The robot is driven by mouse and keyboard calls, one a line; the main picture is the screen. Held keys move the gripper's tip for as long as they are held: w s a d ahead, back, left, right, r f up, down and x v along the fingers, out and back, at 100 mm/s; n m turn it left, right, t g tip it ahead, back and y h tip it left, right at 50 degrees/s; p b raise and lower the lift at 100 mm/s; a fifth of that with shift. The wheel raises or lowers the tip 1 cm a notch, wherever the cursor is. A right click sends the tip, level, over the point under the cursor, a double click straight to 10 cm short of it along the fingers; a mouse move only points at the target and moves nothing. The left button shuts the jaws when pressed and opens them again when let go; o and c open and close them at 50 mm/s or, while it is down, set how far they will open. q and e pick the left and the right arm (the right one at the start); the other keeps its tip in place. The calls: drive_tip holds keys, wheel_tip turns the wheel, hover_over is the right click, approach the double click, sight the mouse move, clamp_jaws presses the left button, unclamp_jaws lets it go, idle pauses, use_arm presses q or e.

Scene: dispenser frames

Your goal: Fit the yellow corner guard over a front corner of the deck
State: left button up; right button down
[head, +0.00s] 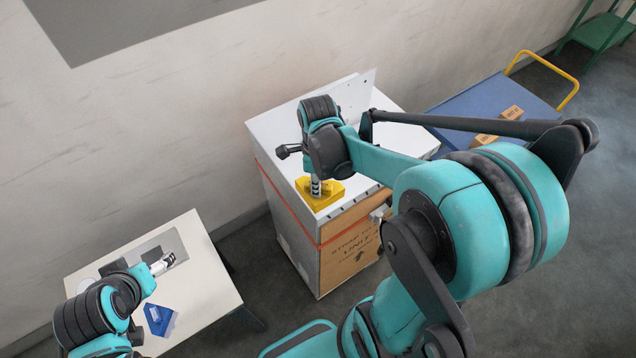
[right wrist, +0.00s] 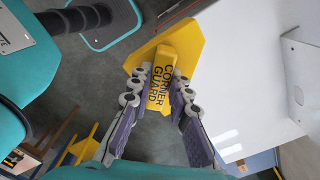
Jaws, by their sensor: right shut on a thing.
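The yellow corner guard (head: 325,201) is at the near-left front corner of the white deck (head: 270,124). In the right wrist view the guard (right wrist: 165,48), lettered "CORNER GUARD", overlaps the deck's edge (right wrist: 228,80) from the left. I cannot tell whether it touches the deck or sits just above it. My right gripper (head: 316,186) points down and is shut on the guard's raised grip; its fingers (right wrist: 160,92) press both sides. My left gripper (head: 162,264) is over a small table at the lower left; whether its fingers are open is unclear.
A cardboard panel (head: 350,245) and orange strap are on the unit below the deck. A white upright plate (head: 356,92) stands at the deck's back. The small table (head: 212,290) holds a blue piece (head: 158,319). A blue cart (head: 452,100) with boxes stands behind right.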

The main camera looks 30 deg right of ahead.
drive_tip(key=shift+s+f+b, duration=0.1)
drive_tip(key=shift+f+b, duration=2.75)
drive_tip(key=shift+f, duration=0.35)
drive_tip(key=shift+f+b, duration=0.2)
drive_tip(key=shift+b, duration=0.1)
drive_tip(key=shift+f+b, duration=1.8)
drive_tip(key=shift+f, duration=0.25)
drive_tip(key=c, duration=1.3)
unclamp_jaws()
drive_tip(key=shift+c, duration=0.2)
wheel_tip(320, 180, up, 12)
drive_tip(key=shift+r, duration=0.1)
